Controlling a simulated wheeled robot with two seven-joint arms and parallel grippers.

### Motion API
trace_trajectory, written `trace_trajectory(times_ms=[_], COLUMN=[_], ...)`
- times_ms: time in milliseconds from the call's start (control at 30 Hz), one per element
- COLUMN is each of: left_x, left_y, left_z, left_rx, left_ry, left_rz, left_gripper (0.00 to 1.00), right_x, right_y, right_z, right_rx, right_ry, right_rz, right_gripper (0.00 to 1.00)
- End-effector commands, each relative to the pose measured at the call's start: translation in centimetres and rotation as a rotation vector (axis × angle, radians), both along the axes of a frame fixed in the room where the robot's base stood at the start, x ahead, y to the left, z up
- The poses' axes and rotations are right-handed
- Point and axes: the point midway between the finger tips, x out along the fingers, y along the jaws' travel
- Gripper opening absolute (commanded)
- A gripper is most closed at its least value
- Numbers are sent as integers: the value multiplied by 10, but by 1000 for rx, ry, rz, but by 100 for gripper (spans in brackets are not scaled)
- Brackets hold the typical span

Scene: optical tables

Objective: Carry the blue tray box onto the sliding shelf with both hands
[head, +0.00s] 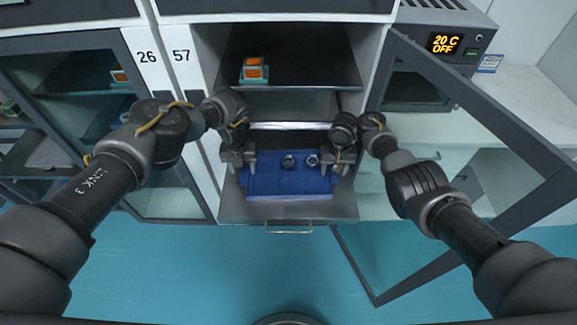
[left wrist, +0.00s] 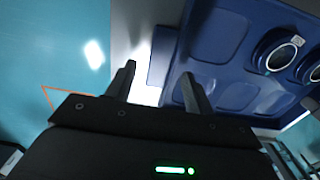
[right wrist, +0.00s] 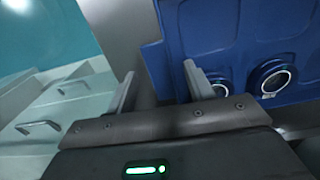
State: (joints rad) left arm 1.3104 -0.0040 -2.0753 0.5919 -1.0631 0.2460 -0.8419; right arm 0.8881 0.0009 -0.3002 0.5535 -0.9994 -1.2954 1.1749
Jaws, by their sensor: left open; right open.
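The blue tray box (head: 290,181) sits on the pulled-out sliding shelf (head: 240,207) of the open cabinet, with two round dark items on its top. My left gripper (head: 238,166) is at the box's left end and my right gripper (head: 338,166) is at its right end. Both are open. In the left wrist view the fingers (left wrist: 158,85) stand at the edge of the blue tray box (left wrist: 215,50), one finger over it. In the right wrist view the fingers (right wrist: 160,88) also stand at the edge of the box (right wrist: 205,40). I cannot tell whether any finger touches it.
An orange and white box (head: 254,69) stands on the upper shelf (head: 310,82). The open glass door (head: 480,130) hangs to the right, near my right arm. Another glass-fronted cabinet (head: 90,110) is at the left. The blue floor (head: 200,270) in front is clear.

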Motion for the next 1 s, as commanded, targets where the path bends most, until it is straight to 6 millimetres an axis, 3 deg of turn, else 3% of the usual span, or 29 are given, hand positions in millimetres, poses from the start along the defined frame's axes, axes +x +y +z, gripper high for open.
trace_trajectory(times_ms=[300,500,833,1000], left_x=[-1,-2,-3,-3], left_y=[0,0,1,1], left_z=[67,98,112,112], left_rx=[-3,-1,0,0], left_ry=[-8,-7,-6,-6], left_rz=[-4,-3,-1,-1], left_gripper=[53,53,53,53], right_x=[0,0,0,1], right_y=[1,1,1,2], right_z=[0,0,1,18], right_rx=[1,1,2,5], right_ry=[0,0,0,-1], right_rz=[1,1,1,1], right_gripper=[53,53,53,53])
